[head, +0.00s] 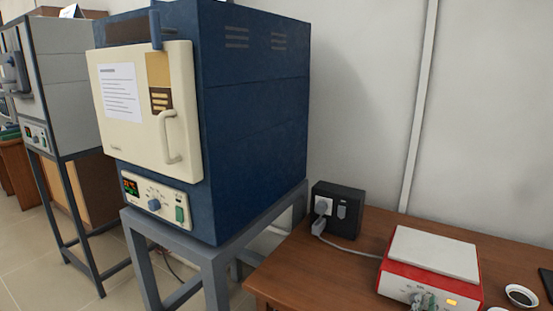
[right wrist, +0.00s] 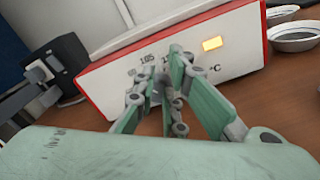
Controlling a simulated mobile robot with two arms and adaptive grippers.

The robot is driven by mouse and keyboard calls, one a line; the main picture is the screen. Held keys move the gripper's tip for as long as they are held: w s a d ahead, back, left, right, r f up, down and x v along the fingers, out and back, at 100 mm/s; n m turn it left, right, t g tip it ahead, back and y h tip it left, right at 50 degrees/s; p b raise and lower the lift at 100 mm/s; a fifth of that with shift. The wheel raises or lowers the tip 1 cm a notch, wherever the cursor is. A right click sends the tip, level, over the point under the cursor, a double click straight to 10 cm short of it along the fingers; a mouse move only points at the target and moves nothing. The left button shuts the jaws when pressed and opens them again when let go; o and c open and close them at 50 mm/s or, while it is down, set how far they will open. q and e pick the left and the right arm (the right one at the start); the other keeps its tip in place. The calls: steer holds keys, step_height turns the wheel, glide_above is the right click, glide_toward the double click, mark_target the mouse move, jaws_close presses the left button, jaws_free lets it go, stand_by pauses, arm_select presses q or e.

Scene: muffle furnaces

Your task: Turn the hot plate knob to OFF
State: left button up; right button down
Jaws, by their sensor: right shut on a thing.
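The hot plate (head: 432,252) is a red box with a white top and a pale front panel, on the wooden table at the lower right of the head view. Its front panel (right wrist: 228,52) fills the upper middle of the right wrist view, with dial numbers and a lit orange light (right wrist: 212,44). My right gripper (head: 423,300) is at the panel's front. In the right wrist view its green fingers (right wrist: 166,88) are closed around the grey knob (right wrist: 157,92), which is mostly hidden between them. The knob's pointer cannot be read. My left gripper is not in view.
A black socket box (head: 338,210) with a plugged-in cable stands left of the hot plate. A small bowl (head: 521,295) is to the right on the wooden table (head: 290,265). A blue muffle furnace (head: 255,110) on a grey stand is at the left.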

steer(key=shift+w+a+r, duration=0.3)
steer(key=shift+w+r, duration=0.2)
steer(key=shift+r, duration=0.35)
steer(key=shift+d+r+p, duration=0.1)
steer(key=shift+r+p, duration=0.2)
steer(key=shift+p, duration=0.1)
steer(key=shift+s+a+f, duration=0.2)
steer(key=shift+s+a, duration=0.1)
steer(key=shift+a, duration=0.1)
steer(key=v, duration=0.3)
steer(key=p+v, duration=0.1)
steer(key=shift+s+f, duration=0.3)
steer(key=shift+s, duration=0.2)
steer(key=shift+f, duration=0.1)
